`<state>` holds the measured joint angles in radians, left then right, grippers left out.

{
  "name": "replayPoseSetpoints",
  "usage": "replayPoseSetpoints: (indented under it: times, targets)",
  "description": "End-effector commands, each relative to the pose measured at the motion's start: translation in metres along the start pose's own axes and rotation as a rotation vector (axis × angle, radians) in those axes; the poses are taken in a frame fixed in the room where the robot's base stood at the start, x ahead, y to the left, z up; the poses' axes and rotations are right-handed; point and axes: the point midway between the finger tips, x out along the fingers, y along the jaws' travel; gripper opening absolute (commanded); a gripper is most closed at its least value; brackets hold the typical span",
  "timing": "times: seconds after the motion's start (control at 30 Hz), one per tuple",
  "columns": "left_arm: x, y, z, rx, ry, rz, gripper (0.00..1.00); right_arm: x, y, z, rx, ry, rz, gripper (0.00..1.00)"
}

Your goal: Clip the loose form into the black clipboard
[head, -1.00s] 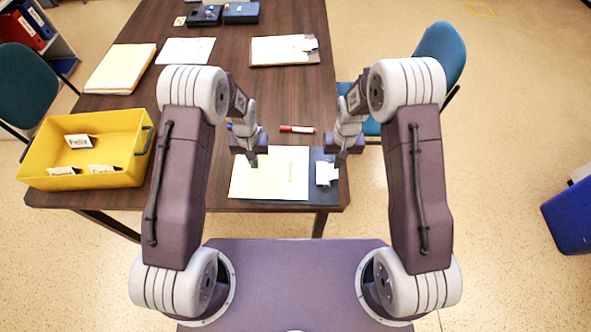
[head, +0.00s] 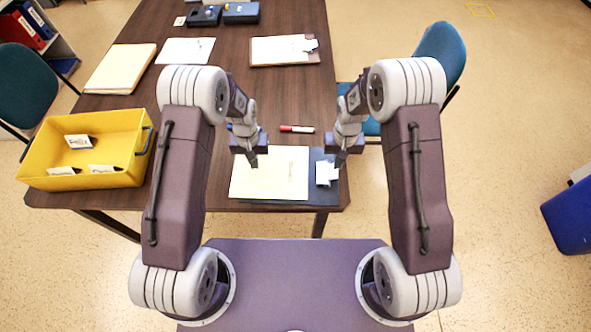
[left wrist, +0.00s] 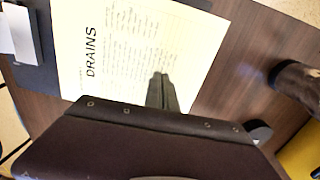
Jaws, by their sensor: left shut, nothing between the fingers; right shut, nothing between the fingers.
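The black clipboard (head: 330,198) lies flat at the table's front edge, its silver clip (head: 326,173) toward the right. I cannot tell whether the clip is open. The pale yellow form (head: 275,180) lies over much of the board. Its right edge is a little left of the clip, apart from it. The left wrist view shows the form (left wrist: 120,50) headed "DRAINS" beside the clip (left wrist: 18,35). My left gripper (head: 253,163) is shut and empty above the form. My right gripper (head: 340,163) is shut and empty near the clip and the board's right edge.
A yellow bin (head: 100,180) with white cards stands at the left. A red marker (head: 297,129) lies behind the form. A brown clipboard (head: 285,64), a white sheet (head: 185,50) and a folder (head: 120,70) lie farther back. A blue chair (head: 440,55) stands at the right.

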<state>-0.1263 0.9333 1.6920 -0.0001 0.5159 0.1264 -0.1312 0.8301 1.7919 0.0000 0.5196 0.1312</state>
Motion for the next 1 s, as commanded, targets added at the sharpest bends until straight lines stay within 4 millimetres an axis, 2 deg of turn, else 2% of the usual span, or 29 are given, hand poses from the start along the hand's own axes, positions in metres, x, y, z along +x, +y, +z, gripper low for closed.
replayPoseSetpoints:
  times: [1.0]
  targets:
    - [0.0,0.0,0.0,0.0,0.0,0.0,0.0,0.016,0.0,0.0,0.0,-0.001,0.0,0.0]
